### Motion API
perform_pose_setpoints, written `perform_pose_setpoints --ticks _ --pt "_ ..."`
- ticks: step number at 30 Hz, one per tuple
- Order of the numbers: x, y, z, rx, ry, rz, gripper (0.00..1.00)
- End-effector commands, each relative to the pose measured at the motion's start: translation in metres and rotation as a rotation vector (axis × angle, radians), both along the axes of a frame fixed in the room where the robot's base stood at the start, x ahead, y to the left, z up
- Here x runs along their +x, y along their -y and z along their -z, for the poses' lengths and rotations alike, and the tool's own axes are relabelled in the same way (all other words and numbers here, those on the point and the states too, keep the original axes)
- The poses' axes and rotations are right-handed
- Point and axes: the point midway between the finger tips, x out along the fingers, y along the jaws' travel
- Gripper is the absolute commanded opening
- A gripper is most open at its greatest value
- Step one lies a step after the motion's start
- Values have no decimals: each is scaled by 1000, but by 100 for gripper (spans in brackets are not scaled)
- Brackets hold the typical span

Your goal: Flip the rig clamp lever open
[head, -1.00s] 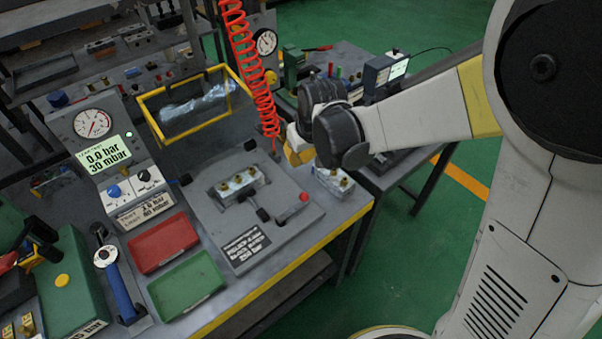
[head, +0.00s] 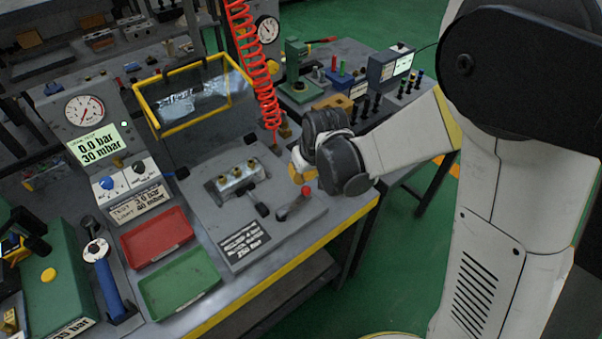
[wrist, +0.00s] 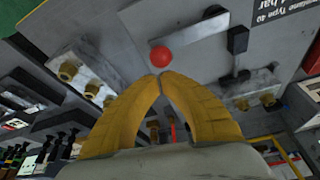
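The rig (head: 212,222) is a grey plate on the bench, with a metal valve block (head: 237,180) with brass fittings seated on it. The clamp lever (head: 292,207) is a grey bar at the rig's right side with a red ball knob (head: 306,190). In the wrist view the red knob (wrist: 160,57) lies just beyond my fingertips, and the bar (wrist: 197,36) runs up and right from it. My gripper (wrist: 161,77) has yellow fingers with tips together and nothing seen between them. In the head view my gripper (head: 298,172) is above and beside the knob, partly hidden by my wrist.
A second block (wrist: 80,72) with brass fittings lies left of my fingers in the wrist view. A coiled red hose (head: 262,75) hangs behind the rig. Red (head: 157,239) and green (head: 180,284) trays lie left of it.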

Motion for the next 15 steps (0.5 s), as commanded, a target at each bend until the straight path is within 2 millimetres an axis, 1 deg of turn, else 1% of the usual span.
perform_pose_setpoints --ticks 8,15 --pt "0 0 0 0 0 3 0" --pt "-3 4 0 -1 0 47 0"
